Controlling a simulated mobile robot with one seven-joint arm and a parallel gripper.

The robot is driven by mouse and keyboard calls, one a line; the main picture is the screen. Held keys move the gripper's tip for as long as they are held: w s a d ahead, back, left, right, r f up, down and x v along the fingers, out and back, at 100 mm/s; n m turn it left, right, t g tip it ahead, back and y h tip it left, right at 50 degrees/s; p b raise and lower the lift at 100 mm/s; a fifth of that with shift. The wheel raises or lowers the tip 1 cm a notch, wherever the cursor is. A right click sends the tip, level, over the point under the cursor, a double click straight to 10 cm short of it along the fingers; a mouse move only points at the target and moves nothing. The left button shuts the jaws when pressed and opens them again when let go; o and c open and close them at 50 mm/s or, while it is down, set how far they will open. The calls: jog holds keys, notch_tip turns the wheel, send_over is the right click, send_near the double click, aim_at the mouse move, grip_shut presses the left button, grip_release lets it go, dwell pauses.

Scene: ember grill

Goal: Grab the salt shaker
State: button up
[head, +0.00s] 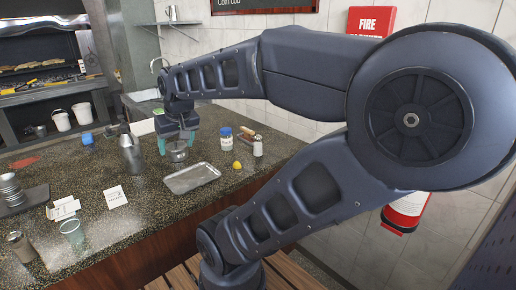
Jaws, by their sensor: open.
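A small shaker (258,146) with a pale body and a darker top stands upright at the right side of the dark speckled counter; it looks like the salt shaker. My gripper (176,143) points down over the counter, left of the shaker and well apart from it. Its teal fingertips are spread, with nothing seen held between them. A small metal cup (178,154) sits just under or in front of the fingertips; I cannot tell if they touch it.
A blue-lidded jar (226,139), a brown item (247,138) and a lemon (237,165) are near the shaker. A metal tray (192,178) lies in front. A cocktail shaker (131,154) stands left. A fire extinguisher (405,212) hangs on the right wall.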

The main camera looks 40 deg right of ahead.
jog(key=w+d+f+m, duration=0.3)
jog(key=w+d+m, duration=0.1)
jog(key=w+d, duration=0.55)
jog(key=m+g+h, duration=0.2)
jog(key=m+h, duration=0.4)
jog(key=m, duration=0.3)
send_over(257, 138)
jog(key=s+a, duration=0.1)
jog(key=a, duration=0.2)
notch_tip(257, 138, down, 12)
jog(key=r, duration=0.1)
jog(key=shift+s+x, duration=0.2)
jog(key=shift+x, duration=2.4)
jog(key=shift+w+f, duration=0.1)
jog(key=shift+f, duration=0.3)
jog(key=shift+d, duration=0.1)
jog(key=shift+x, duration=2.6)
jog(key=shift+w+r, duration=0.1)
jog(key=shift+w, duration=0.1)
